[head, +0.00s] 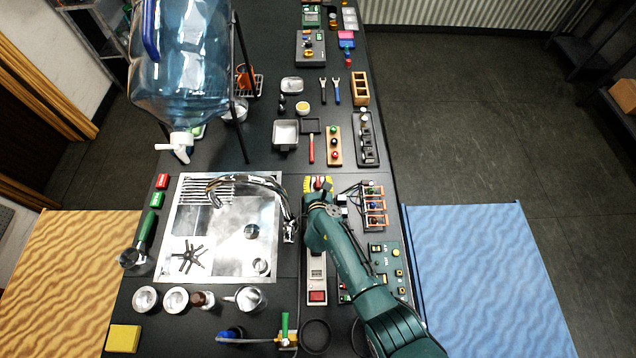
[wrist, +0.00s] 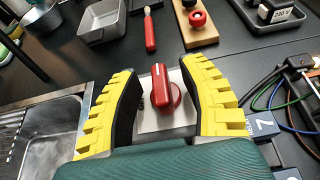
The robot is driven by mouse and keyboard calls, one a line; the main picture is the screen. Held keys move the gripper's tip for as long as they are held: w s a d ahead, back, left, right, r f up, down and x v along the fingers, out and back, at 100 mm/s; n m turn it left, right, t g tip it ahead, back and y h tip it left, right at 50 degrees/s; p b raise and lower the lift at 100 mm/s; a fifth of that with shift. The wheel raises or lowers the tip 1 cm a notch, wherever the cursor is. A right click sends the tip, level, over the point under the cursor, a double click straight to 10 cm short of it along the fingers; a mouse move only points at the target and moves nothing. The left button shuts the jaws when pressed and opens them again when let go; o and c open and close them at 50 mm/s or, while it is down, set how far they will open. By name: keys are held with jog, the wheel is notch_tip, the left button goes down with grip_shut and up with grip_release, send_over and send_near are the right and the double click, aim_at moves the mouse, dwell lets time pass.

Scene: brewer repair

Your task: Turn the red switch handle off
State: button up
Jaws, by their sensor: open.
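The red switch handle (wrist: 162,90) sits on a light grey plate (wrist: 150,123) on the dark counter. In the wrist view it stands between the two yellow fingers of my gripper (wrist: 164,92). The fingers are open, with a gap on each side of the handle. The handle's grip bar points roughly up and down in the wrist view, with a pale mark on it. In the head view my gripper (head: 317,184) is over the handle at the middle of the counter, just right of the sink, and mostly covers it.
A metal sink (head: 215,270) with a curved faucet (head: 250,182) lies close on the left. A wire-connected terminal rack (head: 374,207) is close on the right. Beyond are a red-handled tool (head: 311,150) and a board with knobs (head: 334,157). A large water bottle (head: 185,60) stands back left.

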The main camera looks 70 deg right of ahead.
grip_shut()
